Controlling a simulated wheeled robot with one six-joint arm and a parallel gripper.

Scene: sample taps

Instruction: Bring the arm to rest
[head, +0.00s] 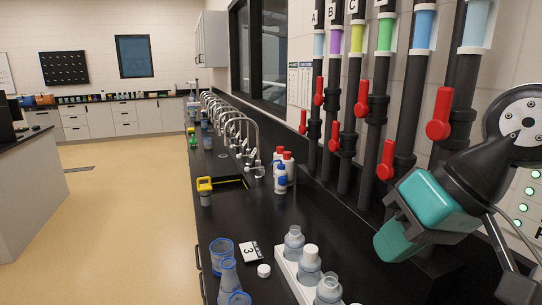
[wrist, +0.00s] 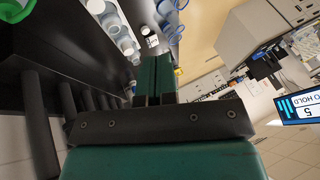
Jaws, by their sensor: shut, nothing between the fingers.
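My gripper (head: 402,238) is at the right in the head view, teal and black, in front of the lower ends of the dark pipes and above the black counter (head: 228,172). In the wrist view its teal fingers (wrist: 160,72) are together with nothing between them. The arm is bent, with a dark link behind the gripper. The gripper appears clear of the bottles.
Red-handled taps (head: 440,115) sit on vertical pipes close to the gripper. A white rack (head: 290,270) holds several bottles near the counter's front. The floor at left is clear.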

